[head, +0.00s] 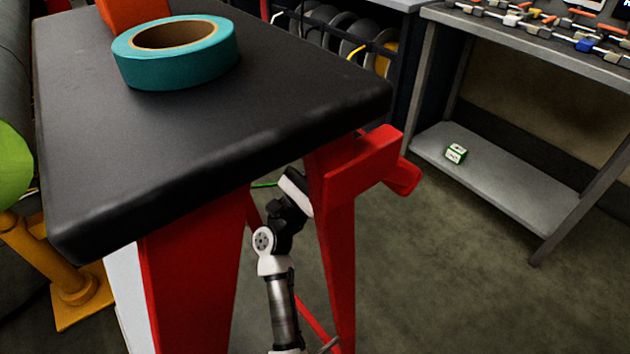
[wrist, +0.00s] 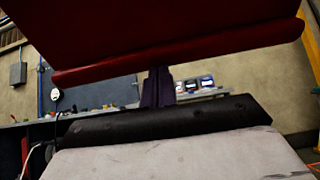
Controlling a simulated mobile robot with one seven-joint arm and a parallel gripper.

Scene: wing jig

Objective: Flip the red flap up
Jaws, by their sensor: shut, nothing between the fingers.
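A wide red flap (wrist: 160,40) spans the top of the wrist view, with a rounded lip along its lower edge. My gripper (wrist: 158,75) shows as shut dark fingers just under the middle of that edge. The tips reach up to the flap's edge in the picture; I cannot tell whether they touch it. In the head view my arm rises beside the red trestle legs, and my fingers are hidden or too dark to make out. A red part (head: 362,168) juts out under the table's right corner there; I cannot tell if it is the same flap.
A black-topped table (head: 90,130) stands close above my arm and carries a teal tape roll (head: 177,70) and an orange object (head: 132,12). A grey shelf (head: 500,180) with a small green-and-white box (head: 456,153) stands at right. Floor between them is clear.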

